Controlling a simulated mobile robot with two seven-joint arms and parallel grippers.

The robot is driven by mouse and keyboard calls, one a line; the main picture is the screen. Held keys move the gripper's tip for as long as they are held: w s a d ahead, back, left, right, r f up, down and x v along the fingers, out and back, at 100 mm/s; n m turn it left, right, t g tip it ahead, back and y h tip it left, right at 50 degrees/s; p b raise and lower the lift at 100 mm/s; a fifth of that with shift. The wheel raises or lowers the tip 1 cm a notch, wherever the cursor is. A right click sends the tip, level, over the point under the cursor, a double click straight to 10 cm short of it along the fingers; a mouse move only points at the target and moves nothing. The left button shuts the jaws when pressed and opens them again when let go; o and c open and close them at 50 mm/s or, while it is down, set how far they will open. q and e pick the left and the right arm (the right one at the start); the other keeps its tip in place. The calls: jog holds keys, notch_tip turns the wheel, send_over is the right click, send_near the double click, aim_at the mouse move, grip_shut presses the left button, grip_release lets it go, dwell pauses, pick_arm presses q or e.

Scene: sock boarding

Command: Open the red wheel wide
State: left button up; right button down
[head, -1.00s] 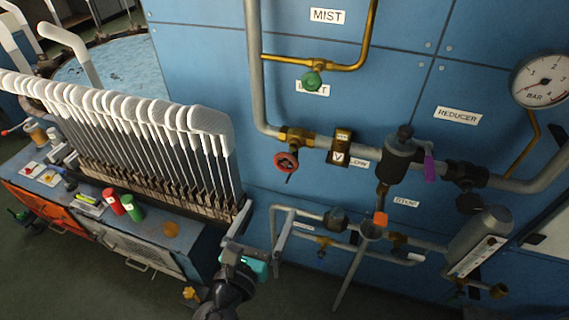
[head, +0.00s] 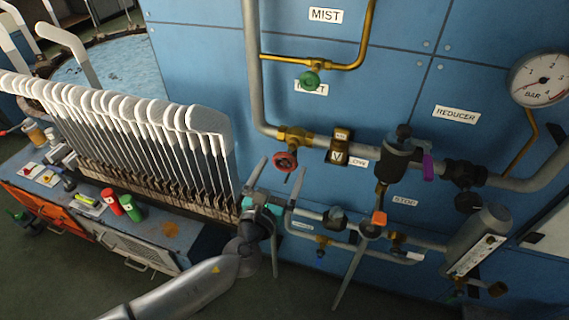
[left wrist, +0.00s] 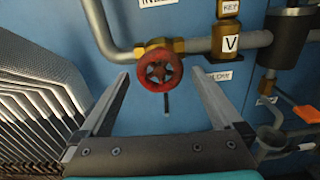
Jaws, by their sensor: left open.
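The red wheel (head: 285,161) sits on a brass valve (head: 294,137) on the grey pipe, in front of the blue panel. In the left wrist view the red wheel (left wrist: 160,70) shows its spokes, face on, beyond the fingertips and roughly midway between them. My left gripper (head: 276,178) is open and empty, just below the wheel in the head view. It also shows in the left wrist view (left wrist: 162,82) with its two fingers wide apart, and neither finger visibly touches the wheel. My right gripper is not in view.
A row of white-topped sock boards (head: 160,125) stands close on the left. A green wheel (head: 309,80) is above. The grey pipe (head: 255,70), the reducer body (head: 402,158) and lower pipework (head: 315,214) surround the valve. A pressure gauge (head: 541,77) is at upper right.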

pick_arm(q)
jog(key=shift+x, duration=1.25)
jog(key=c, duration=1.3)
